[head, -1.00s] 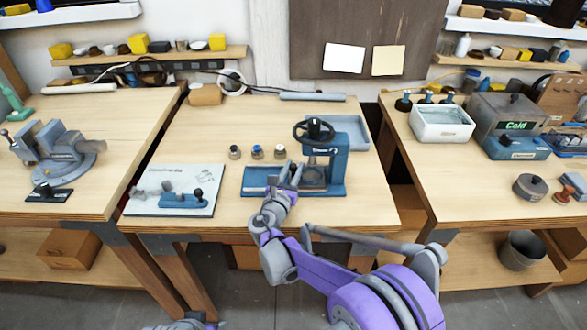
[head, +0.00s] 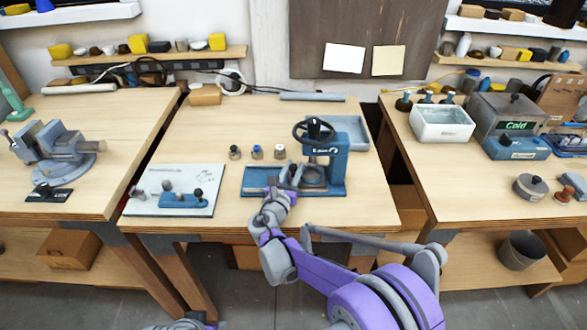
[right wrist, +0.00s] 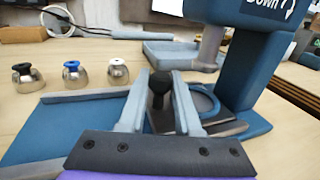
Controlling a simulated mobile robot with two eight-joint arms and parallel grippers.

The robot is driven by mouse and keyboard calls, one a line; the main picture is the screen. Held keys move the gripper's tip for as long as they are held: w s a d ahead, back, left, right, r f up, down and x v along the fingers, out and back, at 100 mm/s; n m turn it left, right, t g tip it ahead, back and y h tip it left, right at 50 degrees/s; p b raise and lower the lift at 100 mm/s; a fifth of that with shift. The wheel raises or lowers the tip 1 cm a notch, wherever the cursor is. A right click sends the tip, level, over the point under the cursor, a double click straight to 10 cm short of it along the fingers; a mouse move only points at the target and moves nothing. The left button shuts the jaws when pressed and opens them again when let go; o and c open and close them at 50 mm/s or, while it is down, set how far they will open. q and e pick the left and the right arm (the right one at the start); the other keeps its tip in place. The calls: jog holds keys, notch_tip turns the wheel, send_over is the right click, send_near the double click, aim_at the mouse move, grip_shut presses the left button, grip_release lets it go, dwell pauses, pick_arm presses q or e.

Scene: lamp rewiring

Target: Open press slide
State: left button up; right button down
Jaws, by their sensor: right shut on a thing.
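The blue press (head: 329,168) stands on the middle table, with a black handwheel (head: 314,130) on top and a blue base plate reaching left. Its slide (right wrist: 190,118), a grey plate with a dark knob (right wrist: 159,88), shows in the right wrist view beside the round seat under the press head. My right gripper (head: 290,176) is over the base, left of the press column. In the right wrist view its two fingers (right wrist: 159,95) are on either side of the knob, shut on it. My left gripper cannot be made out; only a grey arm part shows at the bottom edge.
Several small metal cups with coloured tops (head: 257,152) stand behind the base plate. A white board with a blue fixture (head: 184,200) lies to the left. A blue-grey tray (head: 352,132) is behind the press. The table's front right is clear.

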dwell(0.4)
jog(key=a+b, duration=0.1)
jog(key=a, duration=1.2)
jog(key=shift+d, duration=0.1)
jog(key=c, duration=0.6)
grip_release()
jog(key=shift+s, duration=0.15)
